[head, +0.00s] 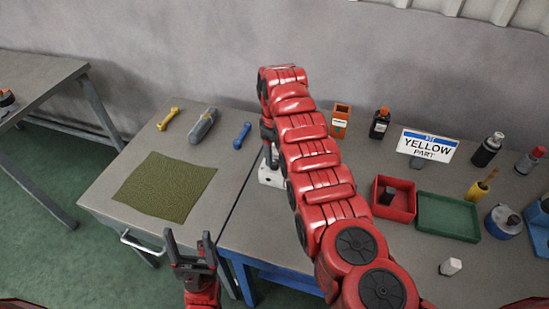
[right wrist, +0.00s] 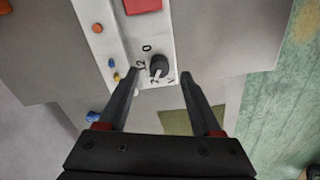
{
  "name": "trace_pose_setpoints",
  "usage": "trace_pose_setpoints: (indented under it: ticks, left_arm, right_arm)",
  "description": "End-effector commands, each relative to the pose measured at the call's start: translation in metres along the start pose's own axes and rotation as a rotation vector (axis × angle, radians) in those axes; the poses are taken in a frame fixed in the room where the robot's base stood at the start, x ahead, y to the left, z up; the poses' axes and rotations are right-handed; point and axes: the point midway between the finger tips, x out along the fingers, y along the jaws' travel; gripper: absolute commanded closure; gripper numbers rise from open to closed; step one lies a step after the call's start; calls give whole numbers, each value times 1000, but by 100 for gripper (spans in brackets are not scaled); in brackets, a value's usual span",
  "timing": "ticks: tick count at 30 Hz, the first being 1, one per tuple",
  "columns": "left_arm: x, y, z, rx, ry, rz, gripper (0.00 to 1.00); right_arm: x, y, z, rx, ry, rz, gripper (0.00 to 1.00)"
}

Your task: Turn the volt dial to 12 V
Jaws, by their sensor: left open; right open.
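The volt dial (right wrist: 158,67) is a dark round knob on a white panel (right wrist: 108,42) in the right wrist view. Marks "0" and "12" are printed beside it; another mark is partly hidden. A pale pointer line on the knob seems to face the picture's bottom, away from the "0". My right gripper (right wrist: 158,73) is open, its fingertips on either side of the knob with gaps. In the head view my right arm hides most of the white unit (head: 271,176). My left gripper (head: 192,247) is open and empty, in front of the table's near edge.
A green mat (head: 165,187) lies on the left table, with yellow (head: 168,118), grey (head: 203,125) and blue (head: 242,135) tools behind it. Right are a red bin (head: 394,211), a green tray (head: 448,232), a sign (head: 427,146) and several bottles.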

Motion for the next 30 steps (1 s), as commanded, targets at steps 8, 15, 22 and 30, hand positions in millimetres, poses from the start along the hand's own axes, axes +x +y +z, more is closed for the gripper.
trace_pose_setpoints:
  ticks: [8, 15, 22, 30]
  left_arm:
    - [5, 0, -1, 0, 0, 0, 27]
    - [5, 0, -1, 0, 0, 0, 27]
    - [5, 0, -1, 0, 0, 0, 27]
    - [5, 0, -1, 0, 0, 0, 27]
  right_arm:
    - [32, -1, 0, -1, -1, -3, 34]
    - [36, 0, -1, 0, 3, 0, 34]
    - [36, 0, -1, 0, 3, 0, 54]
    - [36, 0, -1, 0, 2, -1, 100]
